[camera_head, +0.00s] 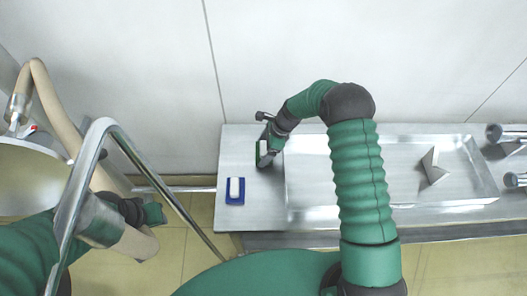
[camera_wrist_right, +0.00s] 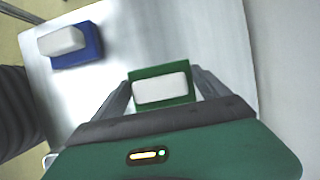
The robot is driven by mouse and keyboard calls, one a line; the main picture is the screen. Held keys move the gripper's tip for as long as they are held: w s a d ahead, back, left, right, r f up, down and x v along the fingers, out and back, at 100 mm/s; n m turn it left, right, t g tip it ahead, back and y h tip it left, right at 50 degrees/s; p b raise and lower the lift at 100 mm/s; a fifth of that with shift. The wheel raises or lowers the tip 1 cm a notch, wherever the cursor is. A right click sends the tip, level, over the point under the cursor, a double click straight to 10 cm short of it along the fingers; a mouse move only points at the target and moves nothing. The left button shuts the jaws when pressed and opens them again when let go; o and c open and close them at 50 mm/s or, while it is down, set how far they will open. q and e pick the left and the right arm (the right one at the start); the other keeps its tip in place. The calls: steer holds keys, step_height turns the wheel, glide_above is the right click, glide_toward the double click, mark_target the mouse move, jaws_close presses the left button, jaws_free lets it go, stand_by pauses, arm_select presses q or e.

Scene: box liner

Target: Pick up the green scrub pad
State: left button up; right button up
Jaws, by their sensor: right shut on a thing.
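The green scrub pad (camera_wrist_right: 179,77) shows in the right wrist view as a green block with a white bar on top. It lies between the two fingers of my right gripper (camera_wrist_right: 165,92), which is shut on it. In the head view, the pad (camera_head: 259,154) is at the left end of the metal counter, partly hidden by my right gripper (camera_head: 266,150). I cannot tell whether the pad still touches the counter. My left gripper (camera_head: 150,213) is at the left, beyond a metal rail; its jaws are too unclear to read.
A blue pad with a white bar (camera_head: 235,191) lies on the counter (camera_head: 240,140) near its front left corner. A sink basin (camera_head: 310,205) takes up the right side, with an angular metal piece (camera_head: 433,168) in it. A bent metal rail (camera_head: 72,190) stands at the left.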

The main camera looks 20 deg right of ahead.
steer(key=shift+s+r, duration=0.2)
steer(key=shift+r, duration=0.35)
steer(key=shift+s+r, duration=0.15)
steer(key=shift+r, duration=0.4)
steer(key=s+a, duration=0.1)
steer(key=s, duration=0.4)
steer(key=s+a+r+b, duration=0.1)
steer(key=s, duration=0.4)
steer(key=s+a, duration=0.1)
steer(key=s, duration=0.4)
steer(key=shift+r, duration=0.2)
